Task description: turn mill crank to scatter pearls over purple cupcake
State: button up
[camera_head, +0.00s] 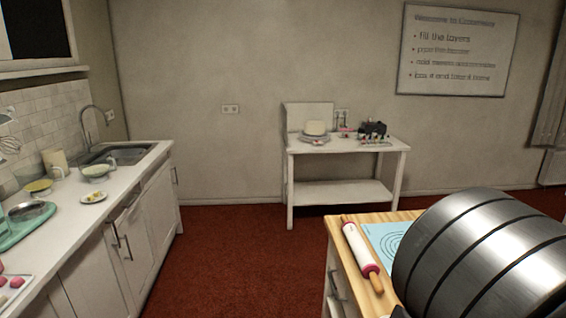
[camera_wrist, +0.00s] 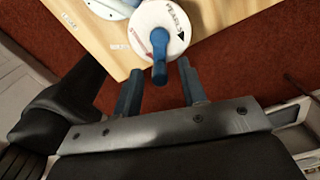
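In the wrist view, the mill (camera_wrist: 176,38) shows from above as a round white top marked with the word PEARLS. Its blue crank (camera_wrist: 159,42) points toward my gripper and ends in a rounded knob (camera_wrist: 159,75). My gripper (camera_wrist: 160,68) is open, with one finger on each side of the knob in the picture and visible gaps on both sides. I cannot tell whether the fingertips are at the knob's height. I cannot make out a purple cupcake in either view. The head view does not show the mill or my gripper's fingers.
The mill stands near the edge of a wooden worktop (camera_wrist: 88,32), beside a pale round item (camera_wrist: 110,6) cut off by the frame. In the head view, a rolling pin (camera_head: 361,254) and blue mat (camera_head: 385,236) lie on a wooden counter. A white side table (camera_head: 300,148) stands behind.

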jog(key=shift+r, duration=3.45)
notch_tip(320, 180, down, 7)
jog(key=shift+s+d, duration=0.2)
jog(key=shift+d, duration=0.2)
